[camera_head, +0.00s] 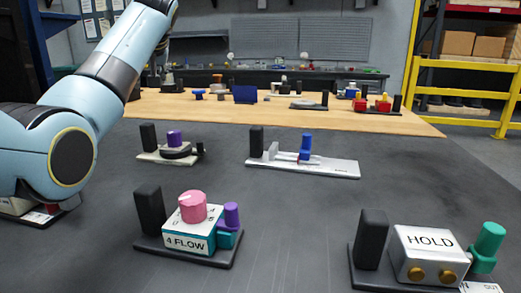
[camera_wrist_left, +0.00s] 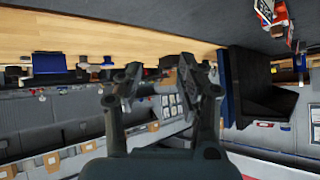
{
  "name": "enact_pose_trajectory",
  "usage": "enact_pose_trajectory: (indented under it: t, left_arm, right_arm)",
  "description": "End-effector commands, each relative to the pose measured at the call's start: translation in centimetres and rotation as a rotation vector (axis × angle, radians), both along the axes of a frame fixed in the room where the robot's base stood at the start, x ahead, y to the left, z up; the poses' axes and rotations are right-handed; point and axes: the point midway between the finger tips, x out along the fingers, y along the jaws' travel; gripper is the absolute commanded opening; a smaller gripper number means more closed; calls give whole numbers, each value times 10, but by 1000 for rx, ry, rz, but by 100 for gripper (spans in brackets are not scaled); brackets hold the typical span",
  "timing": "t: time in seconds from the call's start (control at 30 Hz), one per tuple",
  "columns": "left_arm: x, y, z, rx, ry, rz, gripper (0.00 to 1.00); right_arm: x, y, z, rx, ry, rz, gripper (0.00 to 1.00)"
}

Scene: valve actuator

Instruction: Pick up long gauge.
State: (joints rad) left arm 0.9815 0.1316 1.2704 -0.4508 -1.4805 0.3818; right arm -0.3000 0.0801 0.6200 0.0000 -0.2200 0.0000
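No label marks a long gauge. The longest piece is a pale flat plate (camera_head: 335,168) in the middle of the dark table in the head view, carrying a black upright block (camera_head: 256,141), a light slide part and a blue knob (camera_head: 306,143). I cannot tell for sure that it is the long gauge. My left arm rises from the left in the head view, its hand beyond the top edge. In the left wrist view my left gripper (camera_wrist_left: 159,78) is open, with nothing between its fingers. My right gripper is not in view.
The dark table (camera_head: 290,225) also holds a "4 FLOW" block (camera_head: 188,240) with pink and purple knobs, a "HOLD" box (camera_head: 428,255) with a green knob, and a purple-knobbed fixture (camera_head: 174,140). Behind is a wooden table (camera_head: 225,108) with several small fixtures. A yellow rail stands right.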

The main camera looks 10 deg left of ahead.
Motion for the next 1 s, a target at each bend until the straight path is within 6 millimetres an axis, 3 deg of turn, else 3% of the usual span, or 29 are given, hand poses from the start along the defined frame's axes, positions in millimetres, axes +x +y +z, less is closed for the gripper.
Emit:
enact_pose_trajectory:
  t: [0.03,0.1,0.2,0.3,0.4,0.57,0.8,1.0]
  left_arm:
    - [0,-49,-5,-62,61,-87,38]
    - [-8,-110,-12,-134,158,-214,38]
    - [-25,-183,-13,-207,271,-389,38]
    - [-43,-234,-10,-252,350,-530,38]
    - [-56,-265,-7,-275,401,-625,38]
    - [-60,-281,-18,-287,434,-678,38]
    - [-44,-281,-58,-287,433,-676,38]
    - [-38,-281,-74,-287,431,-675,38]
  right_arm:
    - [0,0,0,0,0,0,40]
    - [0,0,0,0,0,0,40]
    - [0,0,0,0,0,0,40]
    - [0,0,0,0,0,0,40]
    - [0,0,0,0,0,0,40]
    - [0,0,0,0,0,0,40]
    - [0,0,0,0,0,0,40]
    - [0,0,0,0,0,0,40]
